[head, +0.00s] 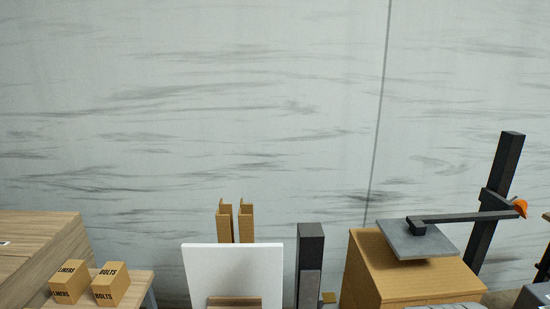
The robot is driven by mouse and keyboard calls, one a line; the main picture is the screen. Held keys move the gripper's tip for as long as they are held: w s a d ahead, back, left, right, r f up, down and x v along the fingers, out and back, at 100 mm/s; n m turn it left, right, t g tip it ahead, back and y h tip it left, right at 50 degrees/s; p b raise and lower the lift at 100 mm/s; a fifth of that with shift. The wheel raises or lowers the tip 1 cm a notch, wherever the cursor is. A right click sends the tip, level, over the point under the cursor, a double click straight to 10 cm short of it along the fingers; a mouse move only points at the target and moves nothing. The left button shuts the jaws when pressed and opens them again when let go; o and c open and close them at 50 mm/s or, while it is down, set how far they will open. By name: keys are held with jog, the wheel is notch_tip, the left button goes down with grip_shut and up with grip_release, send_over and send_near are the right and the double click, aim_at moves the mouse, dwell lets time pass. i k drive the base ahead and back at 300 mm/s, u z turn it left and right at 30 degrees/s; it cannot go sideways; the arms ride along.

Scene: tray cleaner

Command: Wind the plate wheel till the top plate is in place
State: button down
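A grey square plate (417,241), which looks like the top plate, is at the lower right, on or just above a tan box-shaped block (390,272). A dark horizontal arm (465,216) runs from a small dark block on the plate to a dark, tilted post (497,205). A small orange part (520,208) sits at the arm's right end by the post; I cannot tell whether it is the plate wheel. The plate's exact contact with the block is unclear. My gripper is not in view.
Boxes marked LINERS (69,282) and BOLTS (111,285) stand on a wooden surface at lower left, near a larger wooden block (35,245). A white panel (232,270), tan uprights (235,221) and a dark column (310,265) stand mid-frame. A pale wall is behind.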

aim_at(521, 205)
jog(key=z, duration=1.45)
